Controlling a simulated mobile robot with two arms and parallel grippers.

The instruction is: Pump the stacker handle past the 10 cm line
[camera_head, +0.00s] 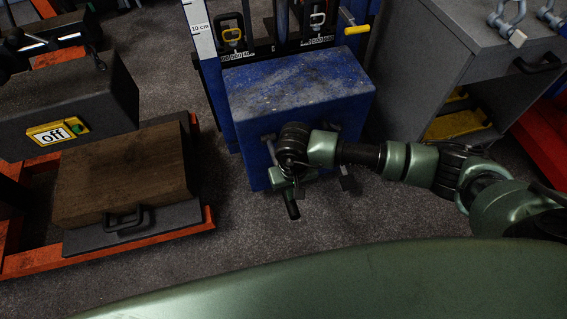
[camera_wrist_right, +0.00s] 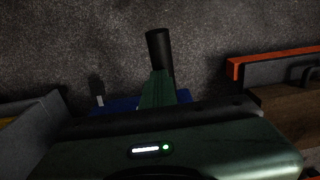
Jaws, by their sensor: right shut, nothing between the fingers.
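The blue stacker (camera_head: 300,85) stands in the upper middle of the head view, with a scuffed blue housing. A white scale with a "10 cm" label (camera_head: 200,28) is on its mast at the upper left. My right gripper (camera_head: 290,183) is at the housing's near face, shut with nothing between its fingers. A black handle grip (camera_head: 292,208) sticks out just below the gripper; it also shows beyond the green finger in the right wrist view (camera_wrist_right: 159,48). Whether finger and handle touch is unclear. My left gripper is out of view.
A wooden block (camera_head: 120,175) lies on an orange-framed pallet at left, beside a grey box with an "off" sign (camera_head: 55,132). A grey cabinet (camera_head: 440,60) stands at right. A yellow-gripped lever (camera_head: 356,30) is on the stacker.

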